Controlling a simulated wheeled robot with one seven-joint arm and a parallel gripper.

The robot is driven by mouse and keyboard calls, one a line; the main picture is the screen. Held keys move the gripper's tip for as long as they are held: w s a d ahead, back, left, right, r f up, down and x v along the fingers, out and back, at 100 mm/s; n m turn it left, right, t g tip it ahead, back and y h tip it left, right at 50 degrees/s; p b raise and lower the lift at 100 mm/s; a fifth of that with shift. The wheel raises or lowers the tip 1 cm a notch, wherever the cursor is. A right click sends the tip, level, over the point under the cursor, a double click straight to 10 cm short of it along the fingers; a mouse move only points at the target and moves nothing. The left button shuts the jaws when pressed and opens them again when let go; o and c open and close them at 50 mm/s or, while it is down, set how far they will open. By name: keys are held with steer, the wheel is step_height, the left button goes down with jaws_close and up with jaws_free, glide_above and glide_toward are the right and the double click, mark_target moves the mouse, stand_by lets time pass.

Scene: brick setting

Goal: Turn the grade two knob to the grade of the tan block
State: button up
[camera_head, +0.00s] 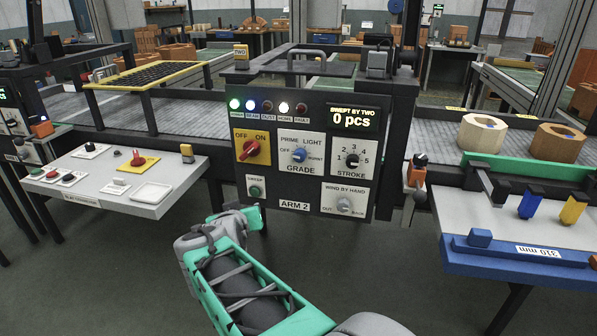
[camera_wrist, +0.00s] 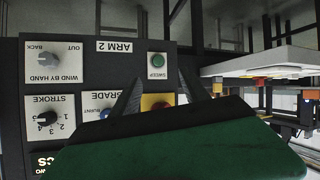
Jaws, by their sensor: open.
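The grade knob (camera_head: 299,155) is a blue knob on a white plate marked GRADE, PRIME, LIGHT, OFF and BURNT, on the dark ARM 2 panel. Its exact pointing is too small to tell. In the wrist view the GRADE plate (camera_wrist: 103,98) is upside down and partly covered by my gripper. A tan block (camera_head: 558,142) with a hole stands on the right conveyor, beside a paler cream block (camera_head: 482,132). My gripper (camera_wrist: 158,77) is open and empty in front of the panel, apart from the knob. In the head view my gripper is low, below the panel's left part.
The panel also bears a red OFF/ON knob (camera_head: 253,150), a black STROKE knob (camera_head: 352,160), a green SWEEP button (camera_head: 255,192) and a grey WIND BY HAND knob (camera_head: 345,205). Its display (camera_head: 354,118) reads 0 pcs. Side tables flank the panel; the floor before it is open.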

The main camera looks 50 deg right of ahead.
mark_target(299, 157)
steer(key=s+d+r+m+h+b, duration=0.1)
steer(key=s+d+r+h, duration=0.25)
steer(key=d, duration=0.25)
steer(key=s+d+r+m+h, duration=0.1)
steer(key=s+d+r+h, duration=0.1)
steer(key=d+r+h, duration=0.3)
steer(key=shift+g+y, duration=0.4)
steer(key=shift+y, duration=0.35)
steer(key=x, duration=0.2)
steer(key=f+x, duration=0.1)
steer(key=x, duration=0.5)
steer(key=shift+s+d+f, duration=0.15)
steer(key=shift+s+d, duration=0.05)
steer(key=shift+d, duration=0.05)
jaws_close()
